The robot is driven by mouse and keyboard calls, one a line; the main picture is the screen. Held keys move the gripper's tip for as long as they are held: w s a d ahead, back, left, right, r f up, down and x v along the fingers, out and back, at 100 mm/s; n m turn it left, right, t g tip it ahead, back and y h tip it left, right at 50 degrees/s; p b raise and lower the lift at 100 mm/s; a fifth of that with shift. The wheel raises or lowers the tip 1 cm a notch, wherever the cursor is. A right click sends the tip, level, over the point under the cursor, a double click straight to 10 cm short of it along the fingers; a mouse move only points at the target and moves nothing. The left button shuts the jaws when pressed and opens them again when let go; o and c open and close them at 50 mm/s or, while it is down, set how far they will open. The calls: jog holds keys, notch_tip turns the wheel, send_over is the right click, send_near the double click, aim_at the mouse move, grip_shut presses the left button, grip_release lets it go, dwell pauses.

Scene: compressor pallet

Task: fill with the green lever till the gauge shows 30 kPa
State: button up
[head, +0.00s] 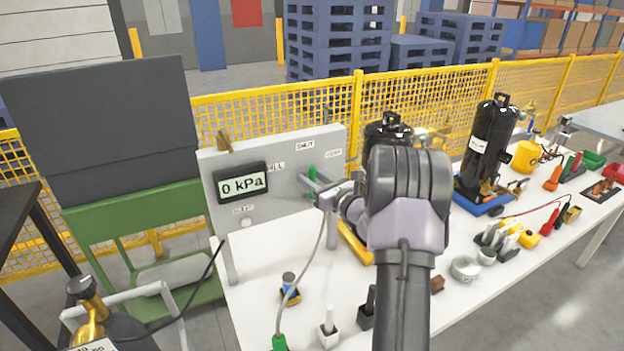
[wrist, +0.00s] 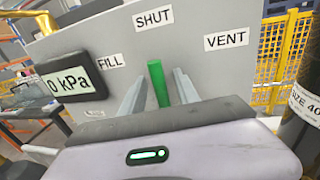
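The gauge (head: 242,184) on the grey panel (head: 272,211) reads 0 kPa; it also shows in the wrist view (wrist: 70,82). The green lever (wrist: 158,84) stands upright below the SHUT label (wrist: 153,19), between the FILL label (wrist: 111,61) and the VENT label (wrist: 226,40). My gripper (wrist: 160,92) has one finger on each side of the lever, with a narrow gap visible on both sides, so it looks open around it. In the head view, the lever (head: 312,173) shows just above my gripper (head: 325,196), and my arm hides part of the bench.
Black cylinders stand behind and right of my arm, one (head: 488,145) on a blue base. The white bench (head: 400,320) holds several small tools and a round tin (head: 465,268). A hose (head: 312,265) hangs before the panel. A yellow fence (head: 270,105) runs behind.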

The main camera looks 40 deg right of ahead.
grip_shut()
dwell(1.3)
